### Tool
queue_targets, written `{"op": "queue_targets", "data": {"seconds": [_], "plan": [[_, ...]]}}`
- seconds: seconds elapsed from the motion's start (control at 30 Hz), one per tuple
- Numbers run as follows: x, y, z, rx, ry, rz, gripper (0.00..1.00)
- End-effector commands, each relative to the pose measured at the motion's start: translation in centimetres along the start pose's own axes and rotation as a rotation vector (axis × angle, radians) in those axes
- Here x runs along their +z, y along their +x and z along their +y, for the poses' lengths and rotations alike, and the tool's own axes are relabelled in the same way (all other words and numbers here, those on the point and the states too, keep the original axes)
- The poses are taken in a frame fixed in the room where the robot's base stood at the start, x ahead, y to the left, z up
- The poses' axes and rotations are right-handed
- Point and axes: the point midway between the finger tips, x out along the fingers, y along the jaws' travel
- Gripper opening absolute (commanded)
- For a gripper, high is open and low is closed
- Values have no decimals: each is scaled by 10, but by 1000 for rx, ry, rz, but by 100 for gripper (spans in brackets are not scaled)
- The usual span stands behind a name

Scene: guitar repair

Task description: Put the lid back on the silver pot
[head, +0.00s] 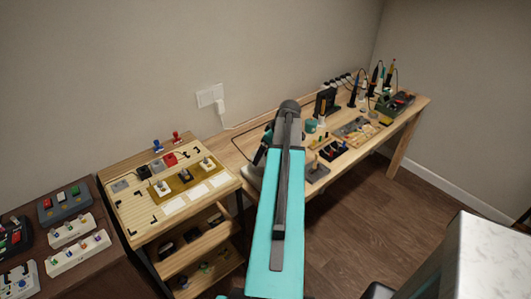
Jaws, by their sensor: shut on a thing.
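My teal and dark grey arm reaches up the middle of the head view and covers part of the workbench (228,150). Dark wrist parts show at its left side, over the bench's near left end. My gripper's fingertips are hidden behind the arm, so neither they nor anything between them shows. I cannot make out a silver pot or its lid. A pale grey shape (252,178) shows partly beside the arm, too covered to name.
A wooden stand (128,180) with switches and pads is left of my arm, with shelves below. Pedal boxes (66,203) sit on a dark cabinet at far left. Tools (378,78), trays (330,150) and a small teal container (311,125) crowd the bench.

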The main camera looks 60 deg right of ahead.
Motion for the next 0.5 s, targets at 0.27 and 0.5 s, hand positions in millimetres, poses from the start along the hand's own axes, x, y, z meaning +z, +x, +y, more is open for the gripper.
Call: {"op": "queue_targets", "data": {"seconds": [0.27, 0.5], "plan": [[0, 0, 0, 0, 0, 0, 72], [0, 0, 0, 0, 0, 0, 100]]}}
